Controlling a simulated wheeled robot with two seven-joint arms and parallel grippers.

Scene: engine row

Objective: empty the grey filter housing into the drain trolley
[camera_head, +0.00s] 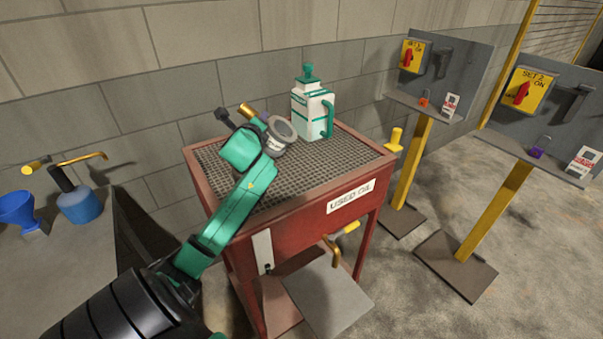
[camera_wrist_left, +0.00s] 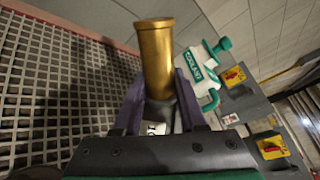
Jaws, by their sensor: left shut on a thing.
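The grey filter housing (camera_head: 284,128), a small round cup with a pale label, is above the trolley's grating, its rim tilted toward the head camera. My left gripper (camera_head: 262,129) is shut on it. A brass cylinder (camera_head: 247,109) sticks up beside the fingers; in the left wrist view the brass cylinder (camera_wrist_left: 156,58) stands between my left gripper's fingers (camera_wrist_left: 158,98). What is inside the housing is not clear. The drain trolley (camera_head: 298,236) is a red stand labelled USED OIL with a mesh top. My right gripper is not in view.
A white and green coolant jug (camera_head: 309,112) stands on the mesh, close behind the housing. A blue funnel (camera_head: 17,209) and a blue oil can (camera_head: 80,205) are at left. Two grey switch panels (camera_head: 455,72) on yellow posts stand at right. The front mesh is bare.

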